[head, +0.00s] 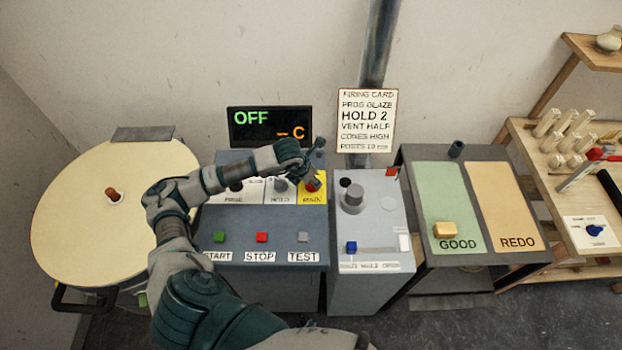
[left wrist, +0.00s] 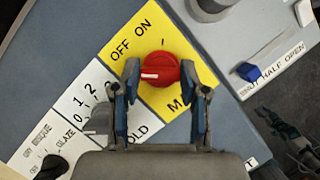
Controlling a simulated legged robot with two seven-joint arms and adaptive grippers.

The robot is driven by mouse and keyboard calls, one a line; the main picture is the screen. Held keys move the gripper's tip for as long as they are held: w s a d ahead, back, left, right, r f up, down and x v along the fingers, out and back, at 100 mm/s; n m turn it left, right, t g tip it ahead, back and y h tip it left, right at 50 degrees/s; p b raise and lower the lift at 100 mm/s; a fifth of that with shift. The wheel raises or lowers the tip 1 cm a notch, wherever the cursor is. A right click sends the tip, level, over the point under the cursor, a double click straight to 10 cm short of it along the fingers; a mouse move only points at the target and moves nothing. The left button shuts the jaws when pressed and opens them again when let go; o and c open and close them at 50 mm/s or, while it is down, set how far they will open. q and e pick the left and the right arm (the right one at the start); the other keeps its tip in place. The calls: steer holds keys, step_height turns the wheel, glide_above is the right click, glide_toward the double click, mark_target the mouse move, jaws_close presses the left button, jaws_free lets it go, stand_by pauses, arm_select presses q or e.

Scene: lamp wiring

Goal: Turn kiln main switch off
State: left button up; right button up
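The kiln main switch is a red round knob (left wrist: 160,70) with a white mark, on a yellow plate (left wrist: 120,40) lettered OFF and ON. The mark lies on the knob's left side in the left wrist view, nearer OFF than ON. My left gripper (left wrist: 160,75) is open, with one finger on each side of the knob; I cannot tell whether they touch it. In the head view my left gripper (head: 314,162) is above the yellow plate (head: 313,192) and partly covers the red knob (head: 312,185). The display (head: 270,126) reads OFF in green.
Start, stop and test buttons (head: 261,237) line the panel's front. A grey box with a knob (head: 353,196) and blue slider (head: 351,246) stands close on the right. A dark jointed part (left wrist: 288,132), possibly my right gripper, shows in the left wrist view.

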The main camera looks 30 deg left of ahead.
arm_select(q)
steer(key=o, duration=0.3)
steer(key=shift+a, duration=0.1)
steer(key=shift+o, duration=0.2)
steer(key=v, duration=1.1)
steer(key=shift+s+r, duration=0.2)
steer(key=shift+r, duration=0.15)
steer(key=shift+a, duration=0.15)
